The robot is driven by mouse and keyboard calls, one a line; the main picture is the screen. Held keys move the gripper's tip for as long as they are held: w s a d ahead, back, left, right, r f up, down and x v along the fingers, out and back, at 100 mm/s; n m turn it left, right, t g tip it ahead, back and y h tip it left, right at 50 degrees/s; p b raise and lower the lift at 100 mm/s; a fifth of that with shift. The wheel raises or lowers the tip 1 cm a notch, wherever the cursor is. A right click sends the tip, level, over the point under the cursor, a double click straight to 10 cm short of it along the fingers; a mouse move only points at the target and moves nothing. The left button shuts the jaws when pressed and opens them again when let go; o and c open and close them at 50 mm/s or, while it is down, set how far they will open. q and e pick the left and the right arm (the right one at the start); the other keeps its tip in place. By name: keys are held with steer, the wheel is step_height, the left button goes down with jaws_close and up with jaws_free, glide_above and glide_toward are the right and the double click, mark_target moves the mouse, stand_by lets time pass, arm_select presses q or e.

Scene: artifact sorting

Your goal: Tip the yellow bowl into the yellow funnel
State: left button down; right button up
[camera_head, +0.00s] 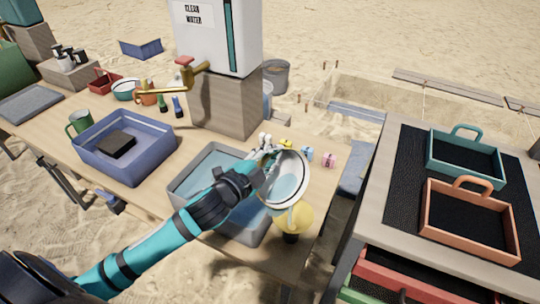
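My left gripper (268,168) reaches in over the grey-blue tray (184,187) and appears shut on the edge of a round, pale-rimmed bowl (290,184). The bowl is held up and steeply tilted, its open side facing the camera. Its inside looks pale grey-blue, not yellow. A rounded yellow thing (294,217), likely the yellow funnel, stands just below the bowl's lower rim above a dark base (291,238). I cannot tell whether the bowl touches it. The bowl and gripper hide part of the tray. My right gripper is not in view.
A white water tank (217,35) with a brass tap (190,76) stands on a block behind. A blue bin (155,155) holding a dark block sits left. Small coloured pieces (307,153) lie behind the bowl. Teal (464,175) and orange (467,242) trays occupy the right table.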

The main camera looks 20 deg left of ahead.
arm_select(q)
steer(key=shift+s+d+f+b, duration=0.15)
steer(key=shift+d+b, duration=0.1)
steer(key=shift+b, duration=0.15)
step_height(320, 180, up, 6)
steer(key=s+d+n+g+h+p, duration=0.1)
steer(key=n+p, duration=0.8)
steer(key=p, duration=1.2)
steer(key=d+g+h, duration=0.1)
steer(key=g+h, duration=0.1)
steer(key=g, duration=0.1)
steer(key=shift+s+d+g+h+p, duration=0.25)
steer(key=shift+s+g+h+p, duration=0.05)
steer(key=shift+p, duration=0.1)
